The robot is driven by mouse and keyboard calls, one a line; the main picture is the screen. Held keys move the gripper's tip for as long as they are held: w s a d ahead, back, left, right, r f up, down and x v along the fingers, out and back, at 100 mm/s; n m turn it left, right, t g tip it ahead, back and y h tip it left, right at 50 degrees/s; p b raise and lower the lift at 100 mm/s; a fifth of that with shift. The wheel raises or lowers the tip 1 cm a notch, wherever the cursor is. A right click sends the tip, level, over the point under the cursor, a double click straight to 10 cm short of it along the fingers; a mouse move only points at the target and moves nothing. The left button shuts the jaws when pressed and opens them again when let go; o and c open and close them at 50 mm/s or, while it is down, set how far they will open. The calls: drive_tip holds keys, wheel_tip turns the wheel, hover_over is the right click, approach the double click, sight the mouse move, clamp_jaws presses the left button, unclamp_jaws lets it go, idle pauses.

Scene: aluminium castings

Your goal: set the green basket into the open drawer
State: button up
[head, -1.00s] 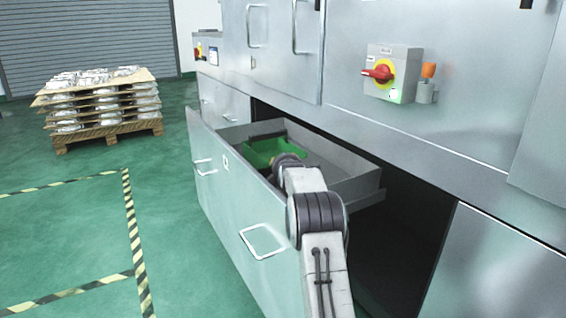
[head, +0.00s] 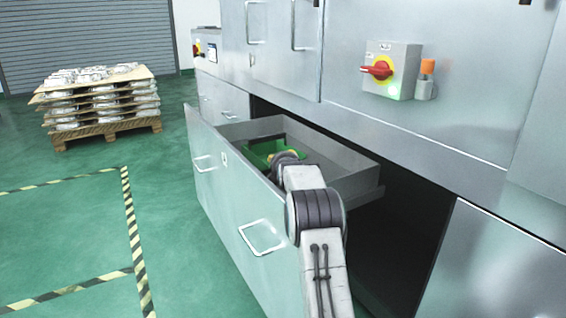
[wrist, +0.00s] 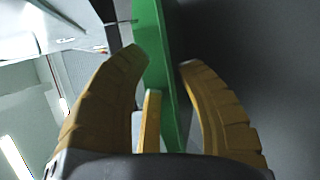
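The green basket (head: 258,150) sits low inside the open drawer (head: 348,188), near its far left end; whether its base touches the drawer floor is hidden. My gripper (head: 287,154) is at the near side of the basket, and my wrist hides part of it. In the wrist view, the two yellow-brown fingers of my gripper (wrist: 165,60) stand apart, one on each side of a green basket wall (wrist: 172,100). A dark gap shows between the wall and the right finger. A narrow yellow strip (wrist: 151,120) shows between the fingers; I cannot tell what it is.
The drawer's tall front panel with its handle (head: 262,238) stands left of my arm. The steel cabinet (head: 280,70) rises behind, with a red-knobbed switch box (head: 392,70). A pallet of castings (head: 98,105) stands at far left. Green floor (head: 70,230) with striped tape is clear.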

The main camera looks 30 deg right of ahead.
drive_tip(key=shift+r, duration=0.55)
drive_tip(key=shift+r+p+v, duration=0.25)
drive_tip(key=shift+p+v, duration=0.95)
drive_tip(key=shift+v, duration=0.7)
drive_tip(key=p+v, duration=0.2)
drive_tip(key=p, duration=0.1)
drive_tip(key=shift+s+a, duration=0.2)
drive_tip(key=shift+s, duration=0.2)
drive_tip(key=shift+s+a+p, duration=0.15)
drive_tip(key=shift+s+p, duration=0.15)
